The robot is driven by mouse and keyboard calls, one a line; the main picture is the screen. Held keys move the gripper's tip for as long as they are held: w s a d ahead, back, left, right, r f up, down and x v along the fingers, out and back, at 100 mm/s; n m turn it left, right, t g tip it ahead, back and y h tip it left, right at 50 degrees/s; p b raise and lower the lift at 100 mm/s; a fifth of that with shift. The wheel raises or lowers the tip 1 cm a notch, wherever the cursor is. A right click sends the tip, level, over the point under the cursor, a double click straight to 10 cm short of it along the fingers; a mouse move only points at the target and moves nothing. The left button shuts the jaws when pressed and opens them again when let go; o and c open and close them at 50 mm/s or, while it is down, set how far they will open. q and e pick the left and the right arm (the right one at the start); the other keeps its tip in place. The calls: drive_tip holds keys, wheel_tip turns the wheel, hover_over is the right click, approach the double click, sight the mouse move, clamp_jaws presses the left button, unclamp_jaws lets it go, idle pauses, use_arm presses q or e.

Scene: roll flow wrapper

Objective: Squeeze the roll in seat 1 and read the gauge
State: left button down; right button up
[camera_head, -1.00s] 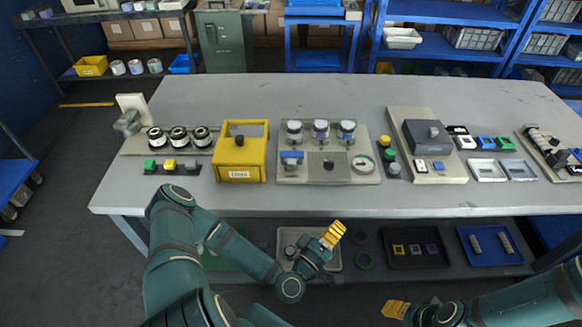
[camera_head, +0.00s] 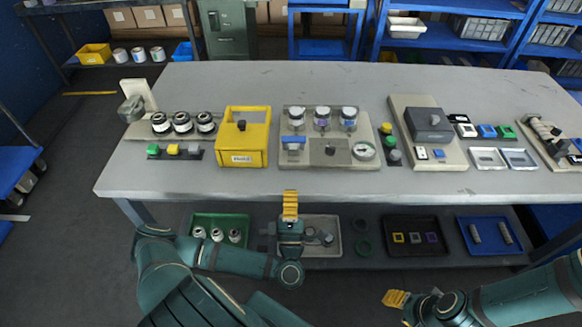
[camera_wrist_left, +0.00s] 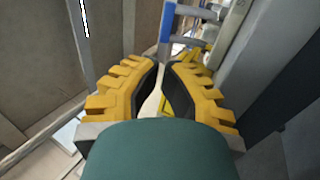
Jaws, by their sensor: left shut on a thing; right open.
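Three upright rolls stand in a row on a grey fixture (camera_head: 375,185) at the table's middle: left roll (camera_head: 296,118), middle roll (camera_head: 322,118), right roll (camera_head: 348,119). Seat numbers are not readable. A round white gauge (camera_head: 364,150) is at the fixture's front right; its reading is too small to tell. My left gripper (camera_head: 290,197) is in front of the table edge, below the fixture and apart from it, fingers upward. In the left wrist view its yellow fingers (camera_wrist_left: 160,65) are nearly together; what they hold cannot be made out. My right gripper (camera_head: 393,299) is open at lower right.
A yellow box (camera_head: 243,158) stands left of the fixture. Several dark-topped rolls (camera_head: 182,123) stand further left. Colored buttons (camera_head: 390,142) and a grey press (camera_head: 428,124) are on the right. The table's front strip is clear. A lower shelf holds trays, including a green tray (camera_head: 240,219).

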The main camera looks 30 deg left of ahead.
use_arm(q)
drive_tip(key=x, duration=1.3)
drive_tip(key=shift+w, duration=0.2)
drive_tip(key=shift+a+r, duration=0.1)
drive_tip(key=shift+r, duration=0.05)
use_arm(e)
drive_tip(key=shift+r, duration=0.15)
